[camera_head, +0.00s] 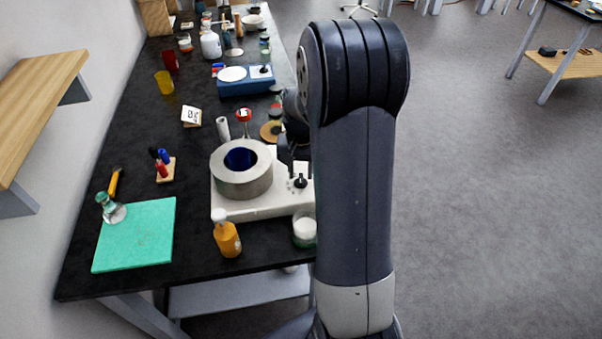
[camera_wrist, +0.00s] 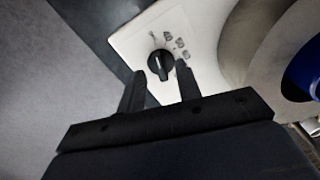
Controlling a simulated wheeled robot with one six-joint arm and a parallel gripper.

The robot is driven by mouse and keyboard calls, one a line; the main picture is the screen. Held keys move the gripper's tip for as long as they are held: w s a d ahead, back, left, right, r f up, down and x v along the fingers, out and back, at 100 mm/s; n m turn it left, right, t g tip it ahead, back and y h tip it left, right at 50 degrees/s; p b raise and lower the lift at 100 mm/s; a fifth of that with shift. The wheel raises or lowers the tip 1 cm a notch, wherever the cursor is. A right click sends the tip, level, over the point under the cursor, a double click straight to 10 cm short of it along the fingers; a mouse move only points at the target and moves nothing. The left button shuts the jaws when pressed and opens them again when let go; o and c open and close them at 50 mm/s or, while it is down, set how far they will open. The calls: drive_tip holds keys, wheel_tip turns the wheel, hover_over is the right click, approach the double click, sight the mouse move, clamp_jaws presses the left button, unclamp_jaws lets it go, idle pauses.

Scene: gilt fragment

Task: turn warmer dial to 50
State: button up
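The warmer (camera_head: 262,208) is a white box on the black bench, with a round grey ring-shaped heater (camera_head: 241,182) holding something dark blue inside. Its black dial (camera_head: 300,182) sits on the top plate to the right of the ring. In the wrist view the dial (camera_wrist: 161,64) has a pale pointer line and small markings around it, too small to read. My gripper (camera_wrist: 160,82) has its two fingers apart, with the dial just beyond and between the tips; nothing is held. I cannot tell whether the fingers touch it. In the head view my arm partly hides the gripper.
An orange bottle (camera_head: 227,238) and a glass jar with white contents (camera_head: 304,230) stand at the warmer's front. A green mat (camera_head: 136,236) lies front left. A blue device (camera_head: 246,84) stands farther back. A red-topped item (camera_head: 244,117) is behind the ring.

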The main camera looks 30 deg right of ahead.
drive_tip(key=shift+f, duration=1)
clamp_jaws()
